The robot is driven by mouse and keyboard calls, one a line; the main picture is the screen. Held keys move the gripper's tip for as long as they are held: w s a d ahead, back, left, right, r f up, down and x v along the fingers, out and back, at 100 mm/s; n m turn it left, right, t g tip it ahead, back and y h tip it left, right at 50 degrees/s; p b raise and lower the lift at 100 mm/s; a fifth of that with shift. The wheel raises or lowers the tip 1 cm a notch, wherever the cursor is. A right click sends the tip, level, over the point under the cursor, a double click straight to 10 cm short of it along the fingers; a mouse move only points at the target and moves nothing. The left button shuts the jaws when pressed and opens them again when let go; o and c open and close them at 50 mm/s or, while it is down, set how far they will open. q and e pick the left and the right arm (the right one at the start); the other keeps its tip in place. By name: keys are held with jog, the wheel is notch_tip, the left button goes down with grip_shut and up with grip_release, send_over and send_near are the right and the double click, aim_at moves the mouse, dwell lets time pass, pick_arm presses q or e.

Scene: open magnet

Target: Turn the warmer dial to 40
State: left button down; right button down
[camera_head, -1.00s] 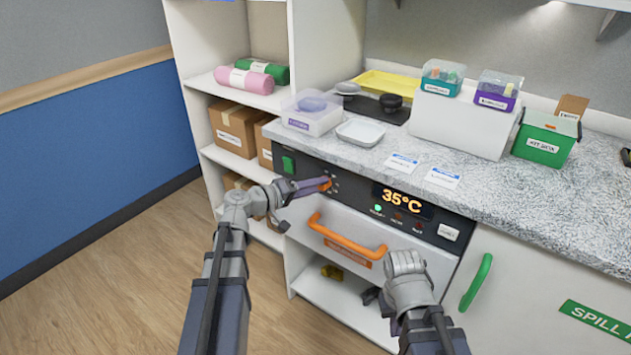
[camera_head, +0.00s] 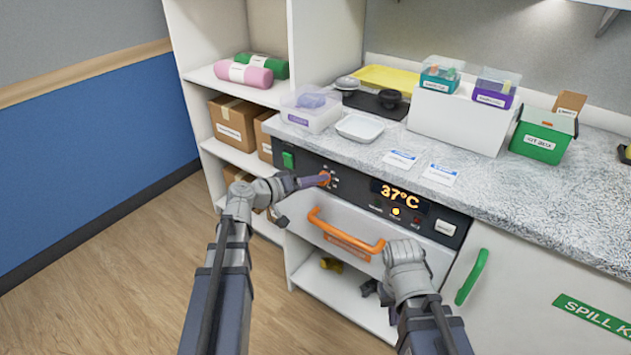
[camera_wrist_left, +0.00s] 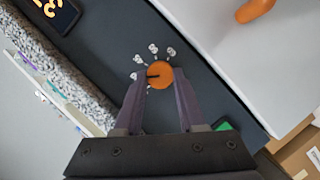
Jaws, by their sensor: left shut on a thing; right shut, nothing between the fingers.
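The warmer's orange dial (camera_head: 325,178) is on the black control panel (camera_head: 350,190), at its left part. In the left wrist view the round dial (camera_wrist_left: 160,73) has a dark pointer mark and small pale numbers around it, too small to read surely. My left gripper (camera_head: 320,180) is shut on the dial, its two fingers on either side of it in the left wrist view (camera_wrist_left: 160,88). The display (camera_head: 400,196) reads 37°C, with an amber light (camera_head: 396,211) lit below it. My right gripper is hidden behind its wrist near the drawer front.
An orange drawer handle (camera_head: 345,235) is below the panel, between my arms. A green switch (camera_head: 288,160) is left of the dial. A green door handle (camera_head: 472,277) is at the right. The counter above holds a clear box (camera_head: 311,112) and a white tray (camera_head: 360,128).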

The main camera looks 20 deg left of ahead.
pick_arm(q)
jog(key=shift+c, duration=2.4)
grip_release()
jog(key=p+v, duration=0.2)
jog(key=v, duration=0.6)
jog(key=shift+d, duration=0.1)
jog(key=s+d+m+g+y+p, duration=0.1)
jog(key=s+d+m+g+p, duration=0.2)
jog(key=d+p, duration=0.4)
jog(key=s+d+m+g+y+p, duration=0.1)
jog(key=s+d+g+p, duration=0.35)
jog(key=d, duration=0.35)
jog(key=s+d+r+m+g+y+p, duration=0.2)
jog(key=s+r+g+y+p, duration=0.3)
jog(key=s+y+p, duration=0.3)
jog(key=s+d+r+p, duration=0.1)
jog(key=s+p, duration=0.1)
jog(key=p, duration=0.1)
jog(key=shift+s+d+r+m+y+p, duration=0.25)
jog(key=shift+r+m+y+p, duration=0.1)
jog(key=shift+r+m+y, duration=0.05)
